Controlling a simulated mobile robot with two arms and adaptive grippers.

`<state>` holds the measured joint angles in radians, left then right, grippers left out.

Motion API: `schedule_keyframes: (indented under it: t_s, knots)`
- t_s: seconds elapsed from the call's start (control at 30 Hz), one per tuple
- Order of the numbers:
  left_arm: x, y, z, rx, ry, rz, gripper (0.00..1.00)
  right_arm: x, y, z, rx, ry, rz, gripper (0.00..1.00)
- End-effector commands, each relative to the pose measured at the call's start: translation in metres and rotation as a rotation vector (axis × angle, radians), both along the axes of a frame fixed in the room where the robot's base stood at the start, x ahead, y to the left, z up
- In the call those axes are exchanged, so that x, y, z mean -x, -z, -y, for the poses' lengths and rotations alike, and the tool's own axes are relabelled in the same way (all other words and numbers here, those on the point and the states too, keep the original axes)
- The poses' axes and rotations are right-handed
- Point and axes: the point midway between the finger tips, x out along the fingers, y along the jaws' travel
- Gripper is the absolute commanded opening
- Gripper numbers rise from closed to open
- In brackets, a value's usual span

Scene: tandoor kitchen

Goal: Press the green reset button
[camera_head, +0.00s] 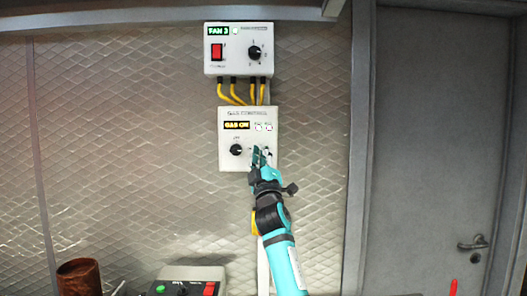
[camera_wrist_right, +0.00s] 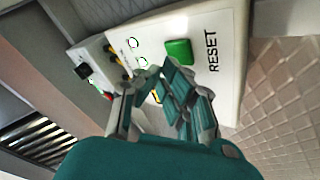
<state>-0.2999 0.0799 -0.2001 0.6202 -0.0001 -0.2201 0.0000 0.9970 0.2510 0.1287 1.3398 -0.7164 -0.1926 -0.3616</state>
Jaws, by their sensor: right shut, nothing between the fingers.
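The green reset button (camera_wrist_right: 179,51) is a rounded square on a white panel, with the word RESET beside it in the right wrist view. In the head view it is hidden behind my right gripper. The panel is the lower wall box (camera_head: 227,163), with a lit "GAS ON" display (camera_head: 237,125) and a black knob (camera_head: 236,150). My right gripper (camera_head: 260,156) is shut and empty in front of the box's lower right part. In the right wrist view its fingertips (camera_wrist_right: 165,80) are close beside the button; I cannot tell whether they touch the panel. My left gripper is out of view.
A "FAN 3" box (camera_head: 239,68) with a red switch and knob hangs above, joined by yellow cables (camera_head: 229,94). Another control box (camera_head: 190,273) with green and red controls is at the bottom. A rusty brown container (camera_head: 80,275) is lower left; a grey door (camera_head: 430,130) is right.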

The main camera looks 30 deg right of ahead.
Motion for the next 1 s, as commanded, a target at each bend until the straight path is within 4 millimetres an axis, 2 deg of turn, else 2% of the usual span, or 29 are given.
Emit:
schedule_keyframes:
  t_s: [0.37, 0.8, 1.0]
  knots:
    - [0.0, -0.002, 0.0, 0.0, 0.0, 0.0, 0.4, 0.003, 0.0, -0.002, 0.0, -0.001, 0.001, 0.0]
    - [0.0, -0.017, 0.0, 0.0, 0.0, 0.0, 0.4, 0.038, -0.001, -0.024, 0.001, -0.001, 0.001, 0.0]
    - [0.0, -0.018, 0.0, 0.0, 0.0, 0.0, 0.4, 0.044, 0.0, -0.028, 0.001, -0.001, -0.001, 0.0]
